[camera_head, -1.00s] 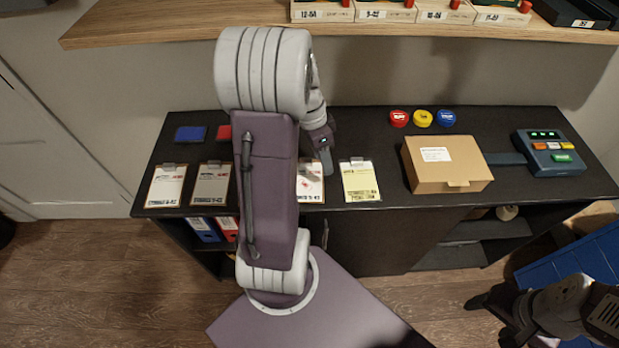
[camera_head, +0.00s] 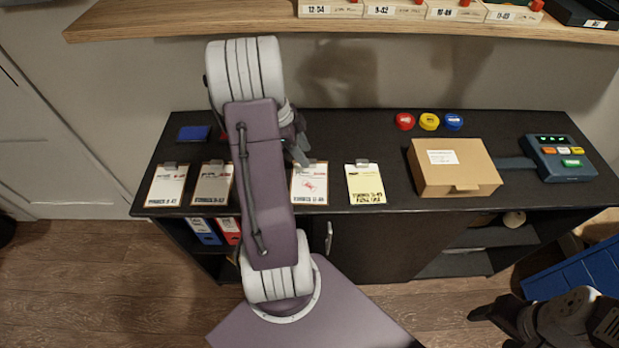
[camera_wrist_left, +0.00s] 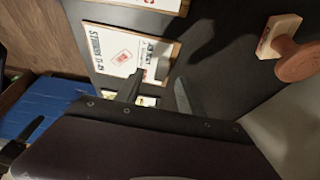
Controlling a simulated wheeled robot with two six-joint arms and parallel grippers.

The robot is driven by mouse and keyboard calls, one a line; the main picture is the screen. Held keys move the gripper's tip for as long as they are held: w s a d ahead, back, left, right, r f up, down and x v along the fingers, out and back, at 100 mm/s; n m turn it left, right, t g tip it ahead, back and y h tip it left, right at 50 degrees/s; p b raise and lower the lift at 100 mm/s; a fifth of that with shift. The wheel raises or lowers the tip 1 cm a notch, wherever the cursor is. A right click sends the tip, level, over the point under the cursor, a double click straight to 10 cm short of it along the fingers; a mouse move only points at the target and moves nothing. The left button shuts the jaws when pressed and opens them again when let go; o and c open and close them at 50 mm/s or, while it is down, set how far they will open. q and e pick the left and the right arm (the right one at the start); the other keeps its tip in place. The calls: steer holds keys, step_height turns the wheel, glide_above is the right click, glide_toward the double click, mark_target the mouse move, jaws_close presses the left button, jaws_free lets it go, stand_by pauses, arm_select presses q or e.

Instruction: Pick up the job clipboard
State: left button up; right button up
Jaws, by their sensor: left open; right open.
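Several clipboards with white or yellow sheets lie in a row along the front of the dark counter. From the left they are a first white one (camera_head: 167,187), a second white one (camera_head: 212,187), a third with a red picture (camera_head: 309,187) and a yellow one (camera_head: 365,185). I cannot tell which is the job clipboard. My left gripper (camera_head: 298,153) is open and empty near the metal clip of the red-picture clipboard. In the left wrist view that clipboard (camera_wrist_left: 118,52) lies just beyond the open fingers (camera_wrist_left: 156,94). My right gripper (camera_head: 490,325) is open at lower right, away from the counter.
The dark counter (camera_head: 350,135) holds a blue pad (camera_head: 193,133), red, yellow and blue round tins (camera_head: 429,121), a cardboard box (camera_head: 453,167) and a button device (camera_head: 562,160). A wooden-handled stamp (camera_wrist_left: 290,55) stands near my left gripper. A wooden shelf (camera_head: 200,22) overhangs behind.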

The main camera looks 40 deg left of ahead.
mark_target(310, 161)
arm_select(q)
steer(key=x, duration=0.3)
steer(key=shift+w, duration=0.2)
jaws_close()
steer(key=r, duration=0.4)
steer(key=shift+w+d+r, duration=0.1)
steer(key=shift+d+r, duration=0.2)
steer(key=w+d+r, duration=0.3)
steer(key=d+r, duration=0.3)
steer(key=d, duration=0.4)
steer(key=shift+w+d+r, duration=0.15)
steer(key=shift+d+r, duration=0.05)
steer(key=shift+d, duration=0.05)
